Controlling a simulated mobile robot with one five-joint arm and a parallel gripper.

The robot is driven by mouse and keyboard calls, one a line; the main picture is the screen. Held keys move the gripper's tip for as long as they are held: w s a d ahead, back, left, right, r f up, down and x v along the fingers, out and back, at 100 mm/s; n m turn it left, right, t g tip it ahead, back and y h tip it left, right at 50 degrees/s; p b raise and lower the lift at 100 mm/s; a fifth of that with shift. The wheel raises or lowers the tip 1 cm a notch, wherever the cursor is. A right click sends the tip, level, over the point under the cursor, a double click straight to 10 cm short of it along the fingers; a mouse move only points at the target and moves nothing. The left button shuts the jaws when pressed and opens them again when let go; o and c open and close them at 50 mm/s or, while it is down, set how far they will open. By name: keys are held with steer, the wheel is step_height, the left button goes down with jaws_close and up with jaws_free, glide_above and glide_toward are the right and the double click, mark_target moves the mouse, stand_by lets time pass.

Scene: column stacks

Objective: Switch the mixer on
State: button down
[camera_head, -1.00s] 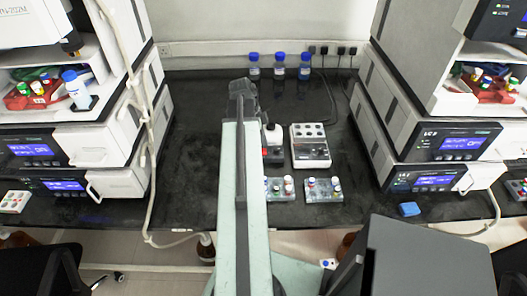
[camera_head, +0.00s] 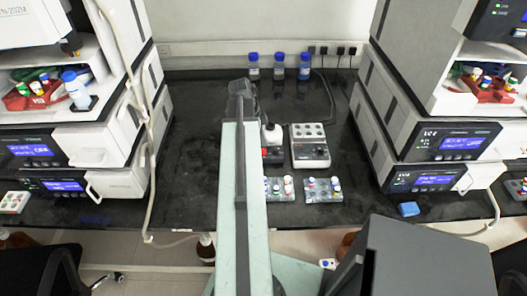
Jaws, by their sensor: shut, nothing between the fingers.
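A small device with a white rounded top (camera_head: 271,134) and a dark base with a red patch stands on the black bench, just right of my arm. It looks like the mixer, and my arm hides its left part. Its switch cannot be made out. My gripper (camera_head: 242,88) is beyond and to the left of it, at the far end of my arm over the back of the bench. It is seen from behind, shut and empty.
A white unit with round wells (camera_head: 310,146) stands right of the mixer. Two vial racks (camera_head: 323,190) (camera_head: 279,188) lie in front. Blue-capped bottles (camera_head: 279,67) line the back. Instrument stacks (camera_head: 105,150) (camera_head: 445,140) flank the bench, which is clear left of my arm.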

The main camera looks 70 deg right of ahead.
mark_target(263, 149)
steer(key=shift+f+b, duration=0.9)
stand_by(0.5)
step_height(263, 149, up, 5)
steer(key=p, duration=0.5)
steer(key=shift+r, duration=0.15)
stand_by(0.4)
